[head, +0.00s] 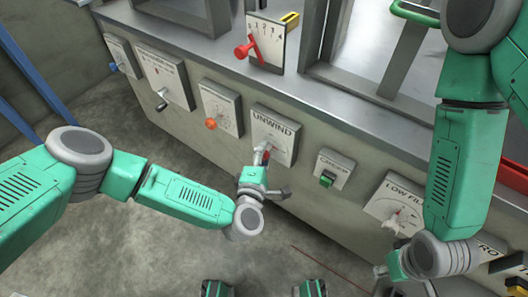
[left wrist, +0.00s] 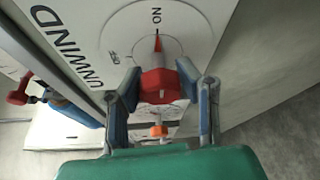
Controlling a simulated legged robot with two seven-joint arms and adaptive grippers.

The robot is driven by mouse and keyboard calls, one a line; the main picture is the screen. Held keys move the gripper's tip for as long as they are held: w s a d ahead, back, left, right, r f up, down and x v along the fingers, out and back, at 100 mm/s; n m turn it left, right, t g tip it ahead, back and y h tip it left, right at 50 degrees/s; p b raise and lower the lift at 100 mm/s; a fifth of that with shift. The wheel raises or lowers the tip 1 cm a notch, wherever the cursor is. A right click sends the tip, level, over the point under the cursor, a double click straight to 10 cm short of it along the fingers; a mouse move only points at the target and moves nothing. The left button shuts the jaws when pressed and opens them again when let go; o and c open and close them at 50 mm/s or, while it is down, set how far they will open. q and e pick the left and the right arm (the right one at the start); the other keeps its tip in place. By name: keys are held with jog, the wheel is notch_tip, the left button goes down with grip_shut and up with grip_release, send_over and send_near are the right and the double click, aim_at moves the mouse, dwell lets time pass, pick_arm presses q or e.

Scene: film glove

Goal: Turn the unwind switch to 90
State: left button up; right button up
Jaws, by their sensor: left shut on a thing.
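The UNWIND panel (head: 285,130) is a white plate on the grey machine front. My left gripper (head: 262,158) is at its switch and hides most of it in the head view. In the left wrist view, the red switch knob (left wrist: 160,84) sits between the two fingers of my left gripper (left wrist: 159,92), which is shut on it. The knob's red pointer tip (left wrist: 158,44) points at the ON mark; a smaller OFF mark is left of it on the dial. My right gripper (head: 384,271) is low at the right, below the LOW FILM panel; its fingers are too small to judge.
Left of UNWIND are panels with an orange knob (head: 211,124), a black-handled switch (head: 162,105) and a blue knob (head: 113,68). Right are a green CANCEL switch (head: 327,179) and the LOW FILM panel (head: 398,195). A red lever (head: 244,50) stands above. Floor in front is clear.

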pick_arm(q)
jog(key=shift+s+f, duration=0.3)
jog(key=shift+s, duration=0.05)
jog(key=o, duration=1.2)
jog(key=shift+w+r, duration=0.1)
jog(key=shift+r, duration=0.05)
jog(key=f+v, duration=0.1)
jog(key=v, duration=1.1)
jog(key=shift+r, duration=0.5)
